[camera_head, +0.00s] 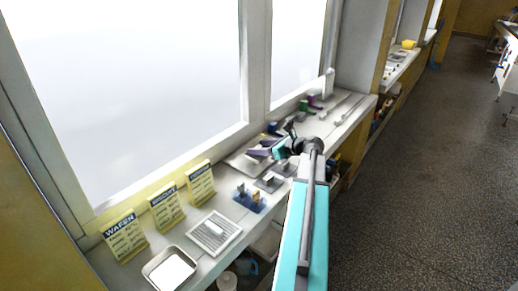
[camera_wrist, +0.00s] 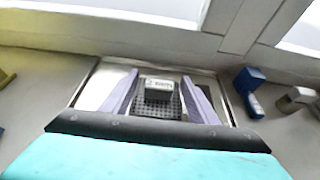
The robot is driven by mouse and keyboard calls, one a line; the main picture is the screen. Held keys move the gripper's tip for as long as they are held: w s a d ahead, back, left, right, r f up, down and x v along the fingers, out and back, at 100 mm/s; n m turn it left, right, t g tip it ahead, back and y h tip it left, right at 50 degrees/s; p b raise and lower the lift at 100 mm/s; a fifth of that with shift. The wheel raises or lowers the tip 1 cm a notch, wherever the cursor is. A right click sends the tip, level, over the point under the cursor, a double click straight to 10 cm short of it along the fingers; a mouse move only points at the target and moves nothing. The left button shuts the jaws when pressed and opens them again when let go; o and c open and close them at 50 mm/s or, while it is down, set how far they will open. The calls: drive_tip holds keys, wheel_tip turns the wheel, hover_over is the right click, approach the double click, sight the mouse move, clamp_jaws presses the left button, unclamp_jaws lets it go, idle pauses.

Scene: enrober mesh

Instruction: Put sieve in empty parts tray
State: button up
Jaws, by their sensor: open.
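A dark perforated mesh (camera_wrist: 160,109), which looks like the sieve, lies in a shallow metal tray (camera_wrist: 222,92) in the wrist view. A pale block (camera_wrist: 159,85) with a small, unreadable label sits on the mesh. My gripper (camera_wrist: 160,76) is open, its two purple fingers on either side of the mesh and block. I cannot tell whether they touch it. In the head view my gripper (camera_head: 262,151) is over this tray (camera_head: 236,162) by the window; the mesh is hard to make out there. Another metal tray (camera_head: 150,272) with a bare white inside stands at the near end.
Beside it are a white tray with a grid (camera_head: 199,238) and yellow signs (camera_head: 162,208) along the window. A blue holder (camera_head: 246,201) and small grey plates (camera_head: 268,184) stand near my arm. A blue object (camera_wrist: 248,80) is right of the tray. The floor (camera_head: 430,170) at right is clear.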

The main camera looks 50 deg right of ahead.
drive_tip(key=shift+r, duration=0.1)
drive_tip(key=b+v, duration=0.1)
drive_tip(key=v, duration=1.1)
drive_tip(key=shift+r, duration=0.1)
idle(0.6)
